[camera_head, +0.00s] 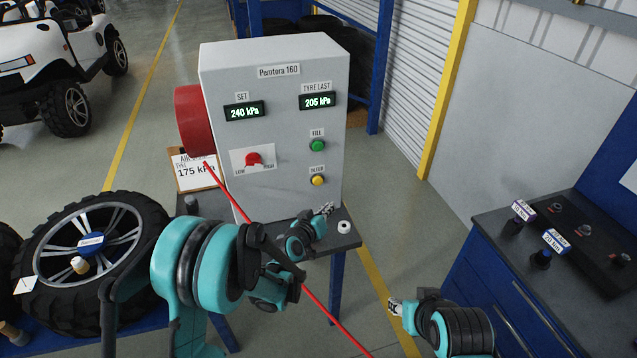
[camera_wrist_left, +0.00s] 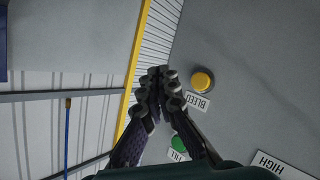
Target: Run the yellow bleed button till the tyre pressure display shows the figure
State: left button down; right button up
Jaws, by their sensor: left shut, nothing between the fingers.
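The yellow bleed button (camera_head: 318,180) is at the lower right of the grey Pentora 160 cabinet (camera_head: 270,100), under the green fill button (camera_head: 317,146). In the left wrist view the yellow button (camera_wrist_left: 202,82) is right of my fingertips, with no finger seen on it. My left gripper (camera_head: 327,209) is shut and empty, just below the button in the head view. The tyre display (camera_head: 318,100), labelled TYRE LAST, reads 205 kPa. The set display (camera_head: 244,111) reads 240 kPa. A card (camera_head: 196,172) shows 175 kPa. My right gripper (camera_head: 395,306) is low, away from the cabinet; its fingers are too small to judge.
A red low/high knob (camera_head: 253,159) is on the cabinet front. A red hose (camera_head: 330,315) runs across below it. A small white roll (camera_head: 344,227) is on the stand's corner. A wheel (camera_head: 90,250) lies left; a blue tool bench (camera_head: 500,270) stands right.

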pick_arm(q)
jog(key=p, duration=0.1)
send_near(323, 183)
jog(key=w+d+f, duration=0.2)
jog(key=d, duration=0.2)
jog(key=shift+w+a+r, duration=0.1)
jog(key=shift+w+a, duration=0.15)
jog(key=shift+w, duration=0.25)
jog(key=shift+w+a, duration=0.25)
jog(key=shift+w, duration=0.3)
jog(key=shift+w, duration=0.15)
dwell(0.4)
jog(key=shift+w+a, duration=0.1)
jog(key=shift+w, duration=0.15)
jog(key=shift+w+a, duration=0.15)
jog(key=shift+w, duration=0.3)
dwell(1.3)
jog(key=shift+s, duration=0.1)
jog(key=shift+s+d+b, duration=0.25)
jog(key=shift+s+b, duration=0.2)
jog(key=shift+s, duration=0.3)
